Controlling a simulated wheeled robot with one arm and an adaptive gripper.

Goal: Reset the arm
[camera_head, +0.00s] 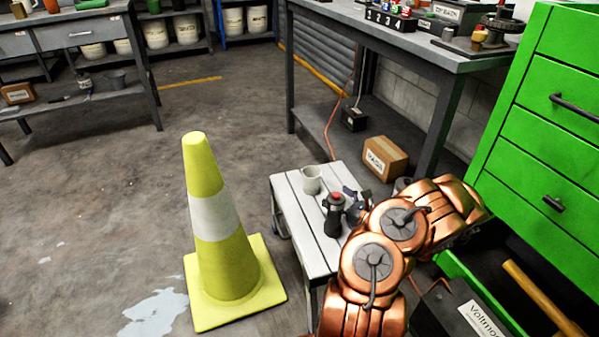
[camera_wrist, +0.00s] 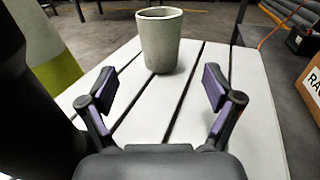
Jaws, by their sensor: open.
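My copper-coloured arm reaches in from the lower right of the head view and ends over a small white slatted table (camera_head: 290,205). My gripper (camera_head: 362,198) is low over the tabletop, partly hidden by the arm. In the wrist view my gripper (camera_wrist: 162,92) is open, with its two fingers wide apart and nothing between them. A pale grey cup (camera_head: 312,180) stands upright on the table. In the wrist view the cup (camera_wrist: 159,40) stands just beyond the fingertips, apart from them. A dark bottle with a red top (camera_head: 335,215) stands beside the gripper in the head view.
A yellow cone with a white band (camera_head: 215,225) stands left of the table. A green drawer cabinet (camera_head: 545,110) and an open lower drawer are at the right. A grey workbench (camera_head: 400,40) stands behind, with a cardboard box (camera_head: 385,158) on its shelf. Floor at left is mostly clear.

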